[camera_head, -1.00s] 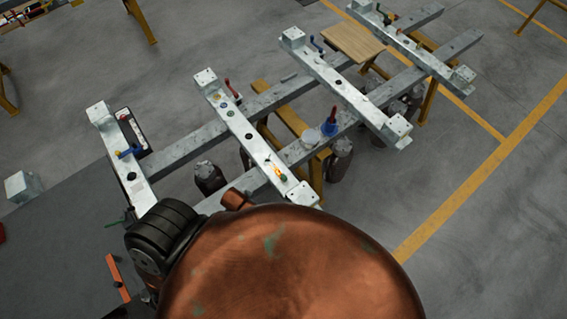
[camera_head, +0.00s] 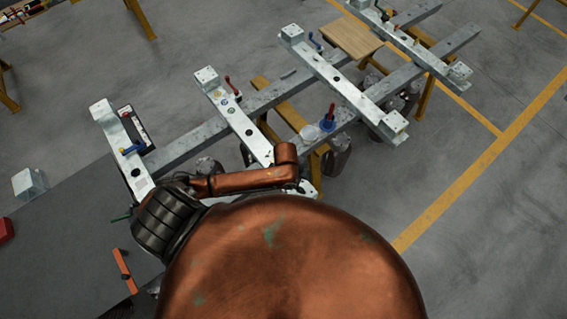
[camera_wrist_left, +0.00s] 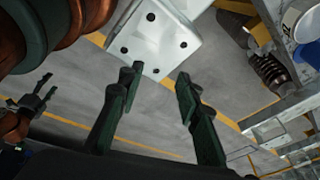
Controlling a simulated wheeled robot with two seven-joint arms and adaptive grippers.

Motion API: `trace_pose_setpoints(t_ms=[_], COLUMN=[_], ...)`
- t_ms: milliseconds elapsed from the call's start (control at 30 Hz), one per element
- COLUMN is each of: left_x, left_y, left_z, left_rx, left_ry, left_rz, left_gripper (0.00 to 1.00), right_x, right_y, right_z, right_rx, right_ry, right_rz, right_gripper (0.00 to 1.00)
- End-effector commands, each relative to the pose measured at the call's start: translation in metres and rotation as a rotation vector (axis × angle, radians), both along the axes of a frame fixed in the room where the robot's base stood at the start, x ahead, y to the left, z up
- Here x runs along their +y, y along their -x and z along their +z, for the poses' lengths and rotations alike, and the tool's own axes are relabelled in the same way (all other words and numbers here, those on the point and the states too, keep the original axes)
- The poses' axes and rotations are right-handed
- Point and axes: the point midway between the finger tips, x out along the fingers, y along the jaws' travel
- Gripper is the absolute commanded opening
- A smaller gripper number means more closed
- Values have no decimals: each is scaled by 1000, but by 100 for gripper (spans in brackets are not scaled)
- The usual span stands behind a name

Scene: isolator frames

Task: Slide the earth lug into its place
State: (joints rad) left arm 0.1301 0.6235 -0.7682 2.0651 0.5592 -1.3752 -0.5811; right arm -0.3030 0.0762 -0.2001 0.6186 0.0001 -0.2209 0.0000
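I cannot make out the earth lug in any current view. The second galvanised crossbeam (camera_head: 236,118) of the frame lies ahead, and my copper arm covers its near part. In the left wrist view my left gripper (camera_wrist_left: 160,82) has its two dark green fingers apart, with nothing between them. A pale end plate with several dark holes (camera_wrist_left: 152,42) lies just beyond the fingertips, apart from them. My left gripper's fingers cannot be made out in the head view. My right gripper (camera_wrist_left: 38,94) shows small at the left of the wrist view, its fingers seemingly apart and empty.
Other crossbeams stand left (camera_head: 120,145) and right (camera_head: 345,85) on long rails. A blue-based red-handled tool (camera_head: 328,120) and a pale round dish (camera_head: 310,133) sit on the near rail. A wooden board (camera_head: 354,37) lies further back. Open floor is at right.

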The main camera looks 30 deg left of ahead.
Motion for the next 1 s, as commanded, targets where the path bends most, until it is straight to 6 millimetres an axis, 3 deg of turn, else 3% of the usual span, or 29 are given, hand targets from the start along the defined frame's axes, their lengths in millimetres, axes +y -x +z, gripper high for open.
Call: trace_pose_setpoints(t_ms=[33,200,400,667,1000], left_x=[15,68,115,122,121], left_y=[-11,-29,-42,-43,-43], left_z=[-6,-20,-22,-34,-76], left_rx=[2,49,89,96,95], left_ry=[-62,-201,-280,-289,-288], left_rz=[-104,-339,-439,-453,-452], left_gripper=[32,32,32,32,32], right_x=[-1,-2,-4,-5,-5], right_y=[-2,-7,-7,-5,-1], right_z=[1,2,3,-10,-58], right_rx=[-3,-8,-8,-7,-1], right_ry=[1,2,3,5,5], right_rz=[1,3,4,4,3], right_gripper=[53,53,53,53,53])
